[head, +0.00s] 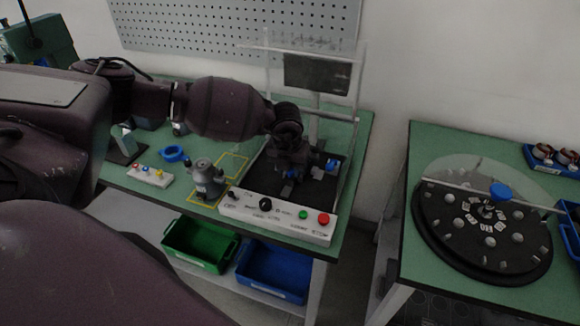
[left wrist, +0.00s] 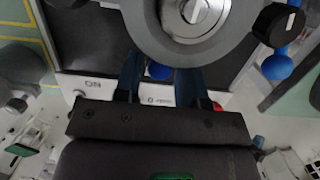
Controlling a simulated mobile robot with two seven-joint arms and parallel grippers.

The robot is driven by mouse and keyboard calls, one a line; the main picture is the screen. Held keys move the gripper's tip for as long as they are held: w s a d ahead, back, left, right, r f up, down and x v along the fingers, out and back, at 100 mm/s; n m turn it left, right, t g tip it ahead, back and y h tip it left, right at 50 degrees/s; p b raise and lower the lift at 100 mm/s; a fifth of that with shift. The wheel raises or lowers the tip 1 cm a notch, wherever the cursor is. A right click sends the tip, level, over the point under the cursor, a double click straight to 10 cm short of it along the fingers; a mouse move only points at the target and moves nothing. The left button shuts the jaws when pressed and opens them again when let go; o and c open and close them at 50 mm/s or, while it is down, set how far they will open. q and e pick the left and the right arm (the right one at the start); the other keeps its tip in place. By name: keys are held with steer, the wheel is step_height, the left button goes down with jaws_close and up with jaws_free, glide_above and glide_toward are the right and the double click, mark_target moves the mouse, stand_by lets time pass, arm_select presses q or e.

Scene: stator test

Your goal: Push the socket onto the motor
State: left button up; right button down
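My left gripper (head: 290,172) reaches down over the black bed of the test stand, just behind its button panel. In the left wrist view, its two dark fingers (left wrist: 158,80) stand apart. A small blue rounded part (left wrist: 158,71), perhaps the socket, shows between them; I see no clear contact with either finger. The round grey motor (left wrist: 190,18) with a bright centre lies just beyond the fingertips. In the head view, the gripper mostly hides the motor and the blue part. My right gripper is not in view.
The white button panel (head: 280,218) edges the stand; a clear frame (head: 355,110) rises behind. A blue-knobbed clamp (left wrist: 277,67) is right of the motor. Another grey motor-like unit (head: 207,178) stands left. Green (head: 200,247) and blue (head: 272,272) bins sit below. A round black turntable (head: 480,235) is right.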

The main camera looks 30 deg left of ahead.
arm_select(q)
steer(key=shift+s+r+p, duration=0.2)
steer(key=shift+r+p, duration=0.7)
steer(key=shift+r, duration=0.5)
steer(key=shift+s+d+r+p, duration=0.1)
steer(key=shift+s+r+p, duration=0.05)
steer(key=shift+r+p, duration=0.55)
steer(key=shift+s+r+p, duration=0.15)
steer(key=shift+r+p, duration=0.3)
steer(key=shift+r, duration=0.45)
steer(key=shift+f, duration=0.1)
steer(key=shift+s, duration=0.1)
